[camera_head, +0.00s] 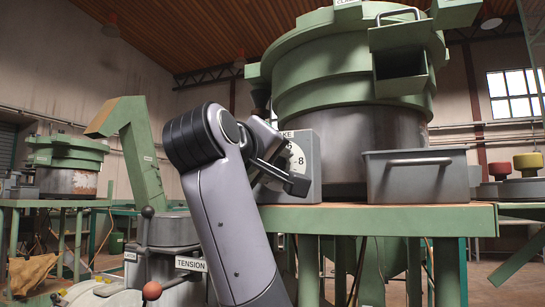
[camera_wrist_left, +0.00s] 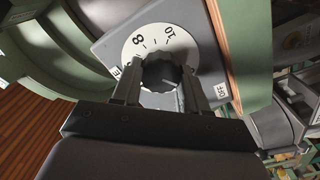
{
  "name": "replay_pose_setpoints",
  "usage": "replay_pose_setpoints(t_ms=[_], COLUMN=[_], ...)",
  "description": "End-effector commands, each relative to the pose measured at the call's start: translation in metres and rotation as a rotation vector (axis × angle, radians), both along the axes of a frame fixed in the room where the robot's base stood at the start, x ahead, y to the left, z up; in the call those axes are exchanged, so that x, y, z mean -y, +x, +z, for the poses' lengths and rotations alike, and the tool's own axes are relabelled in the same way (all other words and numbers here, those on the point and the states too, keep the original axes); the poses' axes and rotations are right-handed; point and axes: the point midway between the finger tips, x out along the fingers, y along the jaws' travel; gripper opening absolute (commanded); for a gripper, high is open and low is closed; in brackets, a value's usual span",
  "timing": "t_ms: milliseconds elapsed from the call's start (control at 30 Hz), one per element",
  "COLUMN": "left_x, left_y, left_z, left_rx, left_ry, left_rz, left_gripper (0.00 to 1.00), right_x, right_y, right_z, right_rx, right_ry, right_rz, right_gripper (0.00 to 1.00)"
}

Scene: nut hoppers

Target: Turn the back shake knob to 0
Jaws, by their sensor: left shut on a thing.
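The shake knob is a dark, ridged round knob (camera_wrist_left: 160,75) on a white dial (camera_wrist_left: 158,42) in the left wrist view, where 8 and 10 show. My left gripper (camera_wrist_left: 162,82) is shut on it, one finger on each side. In the head view the grey control box (camera_head: 311,188) stands on the green table, its label partly hidden, with 8 readable on its dial. My left gripper (camera_head: 279,168) is in front of that dial and hides the knob. The knob's pointer is not clear. My right gripper is in neither view.
A large green and steel round hopper (camera_head: 345,75) stands behind the box. A grey metal bin (camera_head: 415,183) with a handle sits to the right. A TENSION label (camera_head: 190,264) and ball-topped levers (camera_head: 152,290) are at lower left, near my left arm.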

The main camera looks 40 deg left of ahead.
Motion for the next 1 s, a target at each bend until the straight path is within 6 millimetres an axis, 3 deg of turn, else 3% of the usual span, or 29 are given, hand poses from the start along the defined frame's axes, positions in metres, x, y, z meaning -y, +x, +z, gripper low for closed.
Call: replay_pose_setpoints(t_ms=[400, 933, 967, 1000], left_x=[-0.0007, -0.0009, -0.0009, -0.0009], left_y=[-0.0003, -0.0004, -0.0004, -0.0004], left_z=[0.0004, 0.0001, 0.0001, 0.0001], left_rx=[0.044, 0.050, 0.050, 0.049], left_ry=[-0.172, -0.195, -0.195, -0.194], left_rz=[0.002, 0.002, 0.002, 0.002], left_gripper=[0.13, 0.13, 0.50, 0.63], right_x=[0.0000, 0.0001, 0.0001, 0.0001], right_y=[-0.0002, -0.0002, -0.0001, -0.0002], right_z=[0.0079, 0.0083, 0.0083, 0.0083], right_rx=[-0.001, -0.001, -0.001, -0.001], right_ry=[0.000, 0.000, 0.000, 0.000], right_rz=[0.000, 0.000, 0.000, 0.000], right_gripper=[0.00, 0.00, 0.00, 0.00])
